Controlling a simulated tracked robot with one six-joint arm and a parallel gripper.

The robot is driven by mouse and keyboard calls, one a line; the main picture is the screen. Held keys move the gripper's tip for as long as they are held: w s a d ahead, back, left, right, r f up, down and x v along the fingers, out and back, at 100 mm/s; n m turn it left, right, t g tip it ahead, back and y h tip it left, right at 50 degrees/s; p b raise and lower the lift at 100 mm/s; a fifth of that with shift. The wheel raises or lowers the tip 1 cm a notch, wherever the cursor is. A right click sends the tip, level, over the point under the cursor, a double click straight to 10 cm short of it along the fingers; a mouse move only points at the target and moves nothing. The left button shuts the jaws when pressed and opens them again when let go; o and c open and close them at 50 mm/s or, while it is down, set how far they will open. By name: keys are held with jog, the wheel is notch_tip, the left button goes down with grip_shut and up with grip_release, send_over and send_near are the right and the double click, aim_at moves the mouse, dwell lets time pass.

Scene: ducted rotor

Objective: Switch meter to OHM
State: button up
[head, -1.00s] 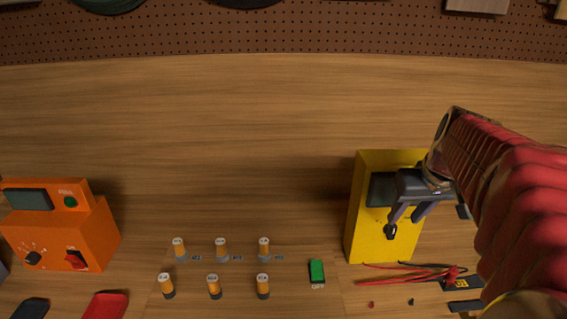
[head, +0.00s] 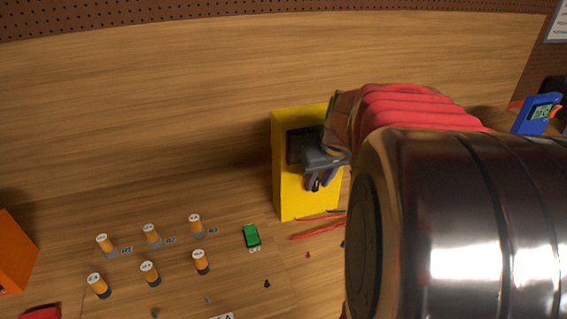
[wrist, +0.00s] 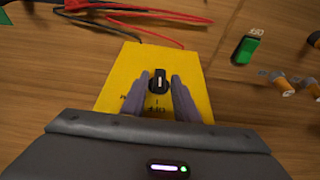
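The meter is a yellow box (head: 288,190) with a dark display (head: 299,146), right of centre in the head view. In the wrist view its yellow face (wrist: 118,80) carries a black dial knob (wrist: 160,79) with a white pointer line, roughly upright in that picture. My gripper (wrist: 159,84) has its fingers on either side of the knob, with visible gaps, so it is open. In the head view my gripper (head: 316,186) is at the meter's front, partly covering the knob.
Red test leads (head: 318,230) lie in front of the meter. A green switch (head: 251,237) and several orange cylinders (head: 151,272) stand to its left. An orange unit (head: 14,255) is at the left edge, a blue meter (head: 537,113) at the right. My arm covers much of the right side.

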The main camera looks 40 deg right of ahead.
grip_shut()
jog(key=shift+d+y, duration=0.15)
jog(key=shift+y, duration=0.25)
jog(key=shift+s+d+m+t+y, duration=0.15)
jog(key=shift+d+m+t+y, duration=0.25)
jog(key=shift+y, duration=0.5)
jog(key=t+y, duration=0.1)
jog(key=y, duration=0.1)
jog(key=m+t+y, duration=0.1)
jog(key=y, duration=0.1)
jog(key=d+f+t+y, duration=0.1)
jog(key=y, duration=0.2)
jog(key=shift+s+d+f+m, duration=0.1)
jog(key=shift+s+m, duration=0.1)
jog(key=shift+m, duration=0.1)
jog(key=shift+o, duration=1.1)
grip_release()
